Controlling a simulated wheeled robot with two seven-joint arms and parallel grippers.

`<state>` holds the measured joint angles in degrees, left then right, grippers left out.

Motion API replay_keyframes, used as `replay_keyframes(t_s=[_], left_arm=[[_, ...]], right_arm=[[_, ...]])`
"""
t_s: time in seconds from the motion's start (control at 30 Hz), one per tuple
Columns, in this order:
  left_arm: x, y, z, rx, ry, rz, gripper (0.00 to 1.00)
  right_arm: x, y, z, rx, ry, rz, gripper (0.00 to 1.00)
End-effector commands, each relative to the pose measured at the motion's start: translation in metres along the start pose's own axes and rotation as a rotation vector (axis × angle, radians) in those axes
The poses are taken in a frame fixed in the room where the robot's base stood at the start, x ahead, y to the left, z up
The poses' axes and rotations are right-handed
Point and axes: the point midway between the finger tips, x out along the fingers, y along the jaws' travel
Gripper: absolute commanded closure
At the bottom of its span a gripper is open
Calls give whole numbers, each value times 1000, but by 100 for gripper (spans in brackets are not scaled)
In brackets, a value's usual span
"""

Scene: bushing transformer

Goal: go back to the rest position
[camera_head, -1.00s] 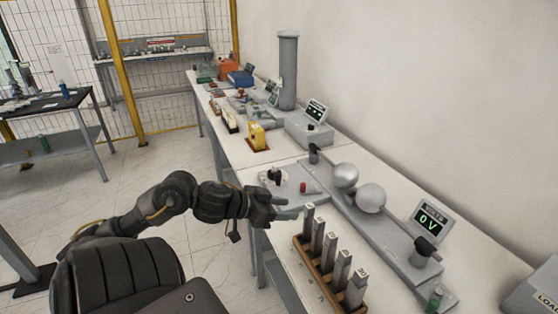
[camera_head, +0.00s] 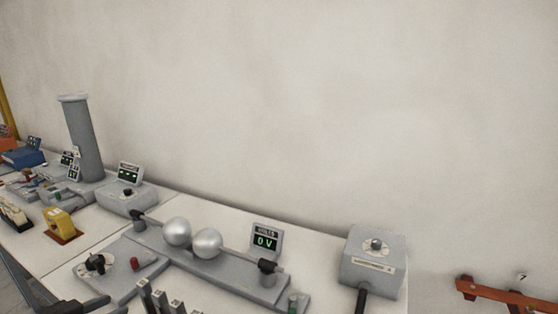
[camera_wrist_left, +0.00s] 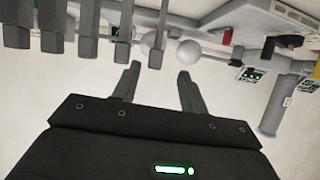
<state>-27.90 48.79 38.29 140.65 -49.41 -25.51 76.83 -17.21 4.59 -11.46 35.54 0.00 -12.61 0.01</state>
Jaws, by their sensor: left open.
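My left gripper (camera_wrist_left: 158,82) shows in the left wrist view with its two dark fingers apart and nothing between them. The wrist view looks upside down, with upright grey bars (camera_wrist_left: 125,30) and two silver spheres beyond the fingers. No contact with them is visible. My right gripper is in neither view.
Two silver spheres (camera_head: 207,243) stand on a grey base, with a 0 V display (camera_head: 265,240) behind. A grey dial box (camera_head: 374,262) is at the right end. A tall grey column (camera_head: 80,140) and yellow device (camera_head: 60,224) stand left. The wall behind is bare.

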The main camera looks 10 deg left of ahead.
Motion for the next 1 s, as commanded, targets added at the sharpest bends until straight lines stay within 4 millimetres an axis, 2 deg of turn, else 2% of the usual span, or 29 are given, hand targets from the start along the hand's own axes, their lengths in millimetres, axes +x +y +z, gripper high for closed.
replay_keyframes(t_s=[0.17, 0.2, 0.3, 0.4, 0.5, 0.7, 0.87, 1.0], left_arm=[[19, 28, 84, -21, -105, -209, 57], [20, 41, 108, -25, -173, -250, 57], [16, 78, 159, -37, -358, -287, 57], [10, 116, 193, -46, -512, -260, 57], [1, 154, 218, -55, -640, -201, 57], [-18, 227, 246, -72, -840, -33, 57], [19, 222, 295, -61, -861, -41, 57], [47, 224, 344, -60, -883, -36, 57]], right_arm=[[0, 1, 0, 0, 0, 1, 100], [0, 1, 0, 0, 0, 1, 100], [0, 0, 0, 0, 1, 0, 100], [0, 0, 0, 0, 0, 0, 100], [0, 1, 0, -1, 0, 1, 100], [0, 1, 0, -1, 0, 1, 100], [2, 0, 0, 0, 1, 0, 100], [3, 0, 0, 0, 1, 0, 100]])
